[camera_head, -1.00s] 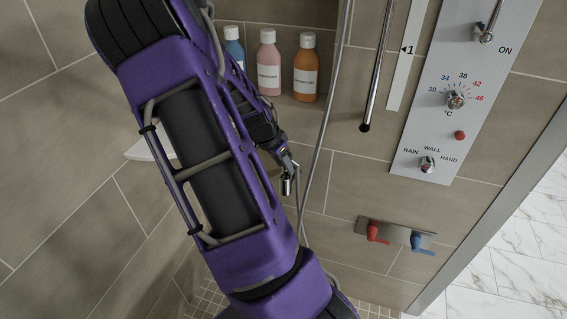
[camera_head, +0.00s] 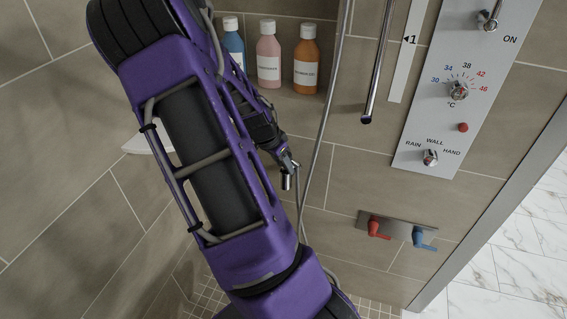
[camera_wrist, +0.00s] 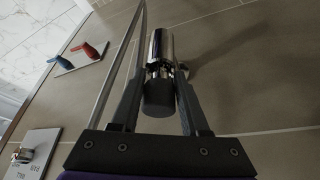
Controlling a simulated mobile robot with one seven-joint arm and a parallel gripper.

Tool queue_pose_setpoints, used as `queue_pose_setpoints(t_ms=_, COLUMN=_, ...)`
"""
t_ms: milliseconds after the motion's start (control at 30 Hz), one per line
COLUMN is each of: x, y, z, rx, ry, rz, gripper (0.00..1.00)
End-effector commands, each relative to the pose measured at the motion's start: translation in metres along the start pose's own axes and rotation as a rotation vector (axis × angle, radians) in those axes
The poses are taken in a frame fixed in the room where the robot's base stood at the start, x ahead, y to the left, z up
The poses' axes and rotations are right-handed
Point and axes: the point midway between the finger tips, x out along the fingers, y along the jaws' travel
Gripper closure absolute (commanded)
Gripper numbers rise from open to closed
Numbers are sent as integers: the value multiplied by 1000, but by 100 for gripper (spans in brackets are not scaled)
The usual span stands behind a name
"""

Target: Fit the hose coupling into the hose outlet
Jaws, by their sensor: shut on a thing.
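My gripper (camera_wrist: 165,74) is shut on the hose coupling, a chrome cylinder (camera_wrist: 161,48) with a dark end toward the camera in the wrist view. In the head view my gripper (camera_head: 287,164) is small and partly behind my arm, with the chrome coupling (camera_head: 287,182) hanging below it, near the tiled wall. In the wrist view a round metal piece, possibly the hose outlet (camera_wrist: 186,70), shows just beside and behind the coupling. It is mostly hidden, so I cannot tell whether the two touch.
A control panel (camera_head: 415,120) and a plate with red and blue levers (camera_head: 397,228) are on the right. Bottles (camera_head: 269,58) stand in a niche above. A white corner shelf (camera_head: 140,142) is at left.

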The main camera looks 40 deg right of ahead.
Motion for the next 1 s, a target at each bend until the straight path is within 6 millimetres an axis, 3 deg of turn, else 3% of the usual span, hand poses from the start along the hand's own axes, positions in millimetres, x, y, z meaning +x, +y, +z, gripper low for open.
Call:
queue_pose_setpoints(t_ms=33, x=0, y=0, z=0, rx=0, ry=0, rz=0, gripper=50)
queue_pose_setpoints(t_ms=200, x=0, y=0, z=0, rx=0, ry=0, rz=0, gripper=20)
queue_pose_setpoints(t_ms=567, x=-4, y=0, z=0, rx=0, ry=1, rz=-1, gripper=20)
queue_pose_setpoints(t_ms=767, x=-37, y=-1, z=0, rx=-2, ry=0, rz=-5, gripper=20)
queue_pose_setpoints(t_ms=1000, x=-98, y=-2, z=0, rx=-3, ry=0, rz=-6, gripper=20)
